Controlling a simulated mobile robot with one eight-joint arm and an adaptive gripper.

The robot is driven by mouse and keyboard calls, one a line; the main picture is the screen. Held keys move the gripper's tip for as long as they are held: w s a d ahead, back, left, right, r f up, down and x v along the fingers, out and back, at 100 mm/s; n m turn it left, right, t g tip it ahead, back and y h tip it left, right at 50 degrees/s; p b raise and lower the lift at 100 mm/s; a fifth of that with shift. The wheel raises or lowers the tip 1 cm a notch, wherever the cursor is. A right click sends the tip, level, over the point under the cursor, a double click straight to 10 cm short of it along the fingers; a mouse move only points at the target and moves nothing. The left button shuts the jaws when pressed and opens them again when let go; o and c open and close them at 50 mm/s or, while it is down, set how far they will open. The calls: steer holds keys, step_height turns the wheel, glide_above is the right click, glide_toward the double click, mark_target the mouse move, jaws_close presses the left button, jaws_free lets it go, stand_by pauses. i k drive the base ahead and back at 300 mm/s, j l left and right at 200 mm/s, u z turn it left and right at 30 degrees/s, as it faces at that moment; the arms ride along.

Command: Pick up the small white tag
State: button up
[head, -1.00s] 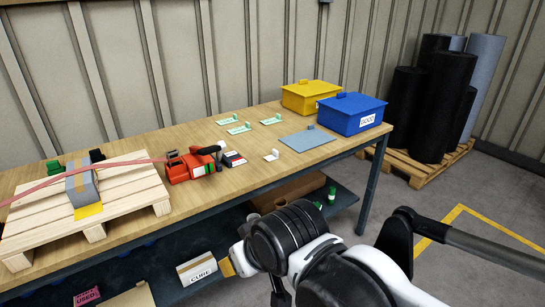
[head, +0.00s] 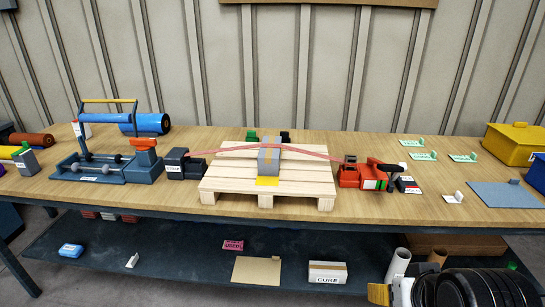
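A small white tag (head: 454,198) with a raised tab lies on the right part of the wooden bench top, between the red strapping tool (head: 362,175) and the grey-blue sheet (head: 500,194). A second small white piece (head: 132,261) sits on the lower shelf at the left; it is too small to tell whether it is also a tag.
A wooden pallet (head: 225,184) with a strapped grey block (head: 269,158) fills the bench middle. Green tags (head: 413,143) lie behind the white tag. A yellow bin (head: 512,146) stands at the right. A CURE box (head: 328,272) is on the shelf (head: 190,268). Bench space around the white tag is mostly clear.

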mark_target(458, 199)
steer(key=i+l+z, duration=0.2)
steer(key=i+z, duration=0.15)
steer(key=i, duration=0.4)
steer(key=i+z, duration=0.3)
steer(key=i, duration=0.45)
